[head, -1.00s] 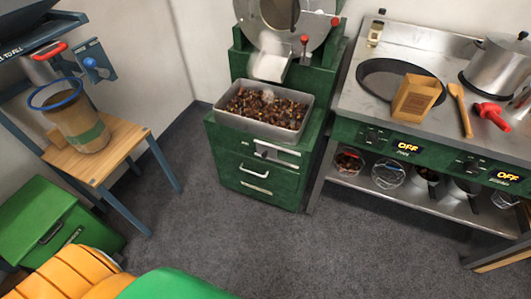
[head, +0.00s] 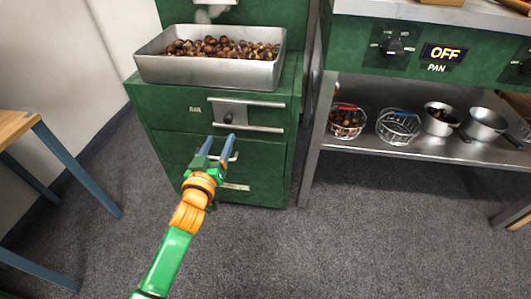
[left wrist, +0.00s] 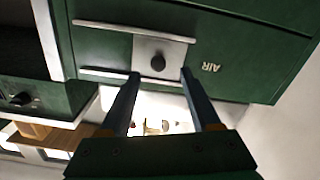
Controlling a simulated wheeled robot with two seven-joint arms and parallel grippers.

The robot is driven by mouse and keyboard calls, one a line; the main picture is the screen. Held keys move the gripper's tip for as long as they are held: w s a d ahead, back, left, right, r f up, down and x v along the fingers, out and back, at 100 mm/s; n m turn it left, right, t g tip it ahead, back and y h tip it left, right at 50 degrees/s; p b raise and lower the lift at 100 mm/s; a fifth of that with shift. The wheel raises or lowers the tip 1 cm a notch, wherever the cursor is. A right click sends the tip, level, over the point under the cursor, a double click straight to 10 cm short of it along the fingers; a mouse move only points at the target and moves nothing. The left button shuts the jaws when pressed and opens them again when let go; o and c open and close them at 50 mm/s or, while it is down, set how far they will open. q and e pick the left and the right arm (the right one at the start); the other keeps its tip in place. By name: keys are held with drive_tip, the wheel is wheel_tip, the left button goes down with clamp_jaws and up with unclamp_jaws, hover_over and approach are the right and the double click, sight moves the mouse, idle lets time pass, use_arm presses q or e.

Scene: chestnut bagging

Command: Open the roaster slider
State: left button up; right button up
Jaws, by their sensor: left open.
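The roaster slider is a grey metal plate (head: 231,112) between two horizontal rails on the green roaster cabinet (head: 165,118), beside the label "AIR". It sits near the left end of the rails and carries a small dark round knob (head: 228,117). The left wrist view, turned upside down, shows the plate (left wrist: 143,52) and the knob (left wrist: 158,62) between my fingertips in the picture. My left gripper (head: 217,145) is open and empty, just below the knob in the head view. It also shows in the left wrist view (left wrist: 160,78). I cannot tell whether the fingers touch anything. My right gripper is out of view.
A metal tray of chestnuts (head: 210,70) stands on top of the cabinet. A drawer handle (head: 236,187) is below the slider. To the right is a steel bench (head: 420,147) with baskets and pots on its shelf. A wooden table (head: 14,125) stands at the left. The floor in front is clear.

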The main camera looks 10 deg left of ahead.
sight(228, 122)
use_arm(q)
drive_tip(key=w, duration=0.2)
drive_tip(key=w+b, duration=0.1)
drive_tip(key=w, duration=0.1)
drive_tip(key=w+b, duration=0.1)
drive_tip(key=w, duration=0.1)
drive_tip(key=shift+d+r, duration=0.15)
drive_tip(key=shift+r, duration=0.15)
drive_tip(key=shift+w+r, duration=0.1)
drive_tip(key=shift+w, duration=0.35)
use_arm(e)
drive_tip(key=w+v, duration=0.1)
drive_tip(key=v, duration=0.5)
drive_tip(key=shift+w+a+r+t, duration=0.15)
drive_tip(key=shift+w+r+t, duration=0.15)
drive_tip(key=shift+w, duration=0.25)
use_arm(q)
drive_tip(key=shift+c, duration=0.2)
clamp_jaws()
drive_tip(key=shift+d, duration=0.1)
